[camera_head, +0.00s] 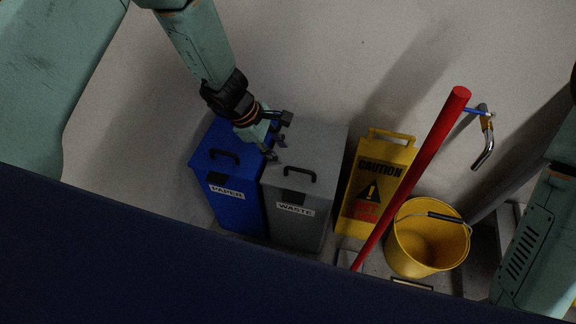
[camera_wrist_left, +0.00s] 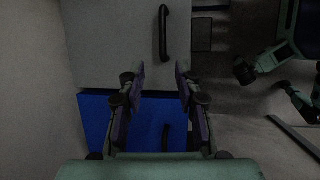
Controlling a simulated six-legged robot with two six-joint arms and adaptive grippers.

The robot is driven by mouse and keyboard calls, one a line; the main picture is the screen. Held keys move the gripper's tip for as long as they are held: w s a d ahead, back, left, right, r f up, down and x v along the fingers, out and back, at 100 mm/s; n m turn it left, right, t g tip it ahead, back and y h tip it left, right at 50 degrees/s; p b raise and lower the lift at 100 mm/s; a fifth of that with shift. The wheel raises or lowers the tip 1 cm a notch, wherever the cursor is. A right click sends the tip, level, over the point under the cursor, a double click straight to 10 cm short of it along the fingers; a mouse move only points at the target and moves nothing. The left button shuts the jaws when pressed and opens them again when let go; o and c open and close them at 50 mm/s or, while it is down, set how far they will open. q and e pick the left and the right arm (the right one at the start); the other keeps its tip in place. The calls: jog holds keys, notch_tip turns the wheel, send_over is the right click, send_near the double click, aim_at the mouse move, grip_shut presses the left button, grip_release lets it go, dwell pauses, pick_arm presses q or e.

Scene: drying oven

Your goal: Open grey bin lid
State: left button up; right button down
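The grey bin (camera_head: 318,152) is labelled WASTE and stands right of the blue bin. Its lid is down, with a black handle (camera_head: 299,170) on top. My left gripper (camera_head: 279,137) is above the rear of the bins, near the border between grey and blue, behind the handle. In the left wrist view the gripper (camera_wrist_left: 161,75) is open and empty. The grey lid (camera_wrist_left: 110,45) fills the upper part there, and its handle (camera_wrist_left: 163,33) lies beyond the fingertips, apart from them. My right arm shows at the right edge of the head view; its gripper is not seen.
The blue PAPER bin (camera_head: 229,176) stands close against the grey one. Right of them are a yellow caution sign (camera_head: 374,185), a red pole (camera_head: 424,156) and a yellow bucket (camera_head: 421,245). A dark blue surface (camera_head: 150,260) hides the foreground. Floor behind the bins is clear.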

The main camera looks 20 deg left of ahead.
aim_at(291, 167)
pick_arm(q)
jog(key=b+x, duration=0.1)
jog(key=x, duration=0.2)
jog(key=b+x, duration=0.1)
jog(key=x, duration=0.2)
jog(key=shift+s+f, duration=0.2)
jog(key=shift+w+d+f, duration=0.1)
jog(key=shift+d+f, duration=0.1)
jog(key=shift+a, duration=0.1)
jog(key=shift+c, duration=0.2)
jog(key=shift+c, duration=0.8)
grip_shut()
